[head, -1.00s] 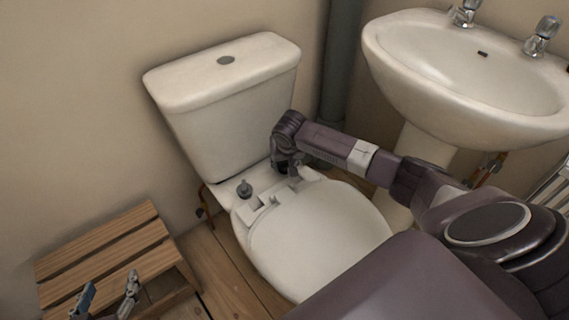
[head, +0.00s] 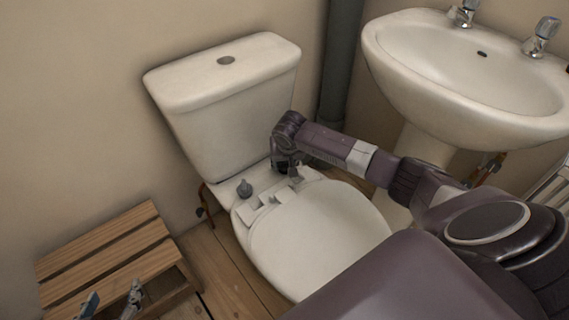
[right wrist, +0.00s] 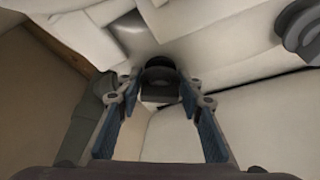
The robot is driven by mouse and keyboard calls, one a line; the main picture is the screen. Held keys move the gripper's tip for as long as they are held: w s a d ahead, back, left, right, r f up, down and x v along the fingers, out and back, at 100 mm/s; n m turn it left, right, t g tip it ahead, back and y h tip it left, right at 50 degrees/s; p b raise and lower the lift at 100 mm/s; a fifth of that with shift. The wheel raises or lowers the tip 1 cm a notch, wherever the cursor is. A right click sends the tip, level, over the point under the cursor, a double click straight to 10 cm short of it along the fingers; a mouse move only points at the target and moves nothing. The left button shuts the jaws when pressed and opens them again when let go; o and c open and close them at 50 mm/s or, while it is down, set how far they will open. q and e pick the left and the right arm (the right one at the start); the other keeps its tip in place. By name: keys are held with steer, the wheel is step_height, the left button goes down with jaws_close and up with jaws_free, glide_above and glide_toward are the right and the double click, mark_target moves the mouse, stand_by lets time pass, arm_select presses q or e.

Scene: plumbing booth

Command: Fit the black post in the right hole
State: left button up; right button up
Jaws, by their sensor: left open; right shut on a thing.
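My right gripper (head: 290,172) is low at the back right of the toilet bowl, pointing down by the seat hinge. In the right wrist view its two blue-padded fingers (right wrist: 160,95) are shut on the black post (right wrist: 160,72), whose round dark top shows between the tips. The right hole is hidden, so I cannot tell whether the post is in it. A second dark post (head: 244,188) stands on the left side of the hinge area; a dark ringed part also shows at the right wrist view's upper right (right wrist: 300,30). My left gripper (head: 110,303) is open and empty at the lower left.
The toilet seat (head: 320,235) is in front of the hinge area and the cistern (head: 230,110) rises behind it. A wooden slatted stool (head: 110,250) stands at the left. The washbasin (head: 475,75) and a grey pipe (head: 341,70) are on the right.

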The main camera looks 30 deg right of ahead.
arm_select(q)
steer(key=shift+s+f, duration=0.15)
arm_select(e)
steer(key=shift+d, duration=0.1)
arm_select(q)
steer(key=shift+s+a+f, duration=0.15)
steer(key=shift+s+f, duration=0.05)
steer(key=shift+s+f+g, duration=0.1)
steer(key=shift+f+g, duration=0.05)
steer(key=shift+g, duration=0.15)
steer(key=shift+s+a+f, duration=0.1)
steer(key=shift+s+f, duration=0.05)
steer(key=shift+s, duration=0.05)
arm_select(e)
steer(key=o, duration=1.3)
steer(key=shift+c, duration=0.2)
arm_select(q)
steer(key=shift+w, duration=0.1)
